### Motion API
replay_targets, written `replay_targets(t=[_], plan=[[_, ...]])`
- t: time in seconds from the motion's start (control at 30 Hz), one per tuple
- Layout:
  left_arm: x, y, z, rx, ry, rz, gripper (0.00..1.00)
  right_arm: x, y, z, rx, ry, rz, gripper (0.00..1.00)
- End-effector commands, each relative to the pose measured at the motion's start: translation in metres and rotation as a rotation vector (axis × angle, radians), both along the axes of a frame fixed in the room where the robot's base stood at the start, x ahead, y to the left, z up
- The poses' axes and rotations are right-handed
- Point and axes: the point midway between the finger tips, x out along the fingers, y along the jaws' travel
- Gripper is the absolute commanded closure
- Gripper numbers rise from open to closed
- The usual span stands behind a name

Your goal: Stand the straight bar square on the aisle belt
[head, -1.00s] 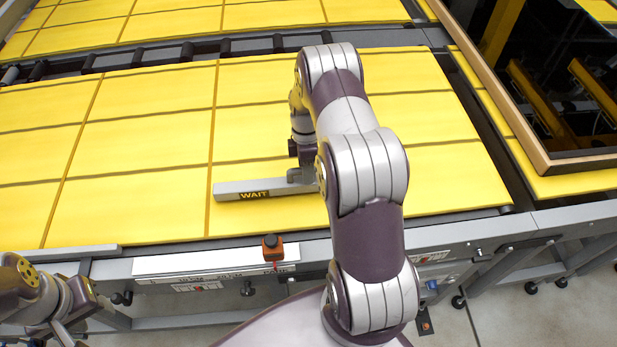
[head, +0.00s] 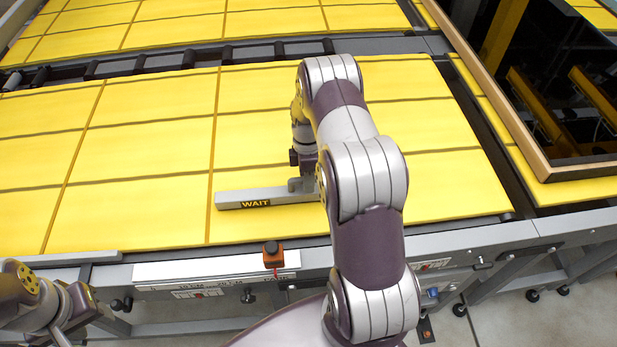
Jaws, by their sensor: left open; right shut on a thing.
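The straight bar (head: 236,199) is a long grey bar with a black and yellow WAIT label. It lies lengthwise over the yellow belt (head: 130,208), nearly parallel to the cross seams, with its left end close to a lengthwise seam. I cannot tell whether its underside touches the belt. My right gripper (head: 301,184) is shut on the grey upright part at the bar's right end. My arm hides what lies further right. My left gripper (head: 78,306) is open and empty at the bottom left, away from the bar; its fingertips are hard to make out.
An orange button box (head: 272,253) sits on the grey front rail, near the bar. A second yellow belt (head: 200,22) runs behind a roller strip. A wood-framed dark panel (head: 545,165) stands at the right. The belt left of the bar is clear.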

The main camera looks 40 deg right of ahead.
Motion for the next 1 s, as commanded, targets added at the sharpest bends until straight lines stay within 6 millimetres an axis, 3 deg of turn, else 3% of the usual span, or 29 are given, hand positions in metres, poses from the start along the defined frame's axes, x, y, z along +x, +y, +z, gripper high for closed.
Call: replay_targets(t=[0.37, 0.4, 0.47, 0.5, 0.83, 1.0], plan=[[0.000, 0.000, 0.000, 0.000, 0.000, 0.000, 0.57, 0.000, 0.000, -0.004, 0.000, -0.001, 0.000, 1.00], [0.000, 0.000, 0.000, 0.000, 0.000, 0.000, 0.57, 0.000, 0.000, -0.004, 0.000, -0.001, 0.000, 0.70], [0.000, 0.000, 0.000, 0.000, 0.000, 0.000, 0.57, 0.000, 0.000, -0.004, 0.000, -0.001, 0.000, 0.50], [0.000, 0.000, 0.000, 0.000, 0.000, 0.000, 0.57, 0.000, 0.000, -0.004, 0.000, -0.001, 0.000, 0.47], [0.000, 0.000, -0.003, 0.000, 0.000, 0.000, 0.57, 0.001, -0.001, -0.002, 0.000, -0.001, 0.000, 0.47], [0.000, 0.000, -0.019, 0.000, 0.000, 0.000, 0.57, 0.008, -0.004, 0.023, -0.002, -0.006, 0.000, 0.47]])
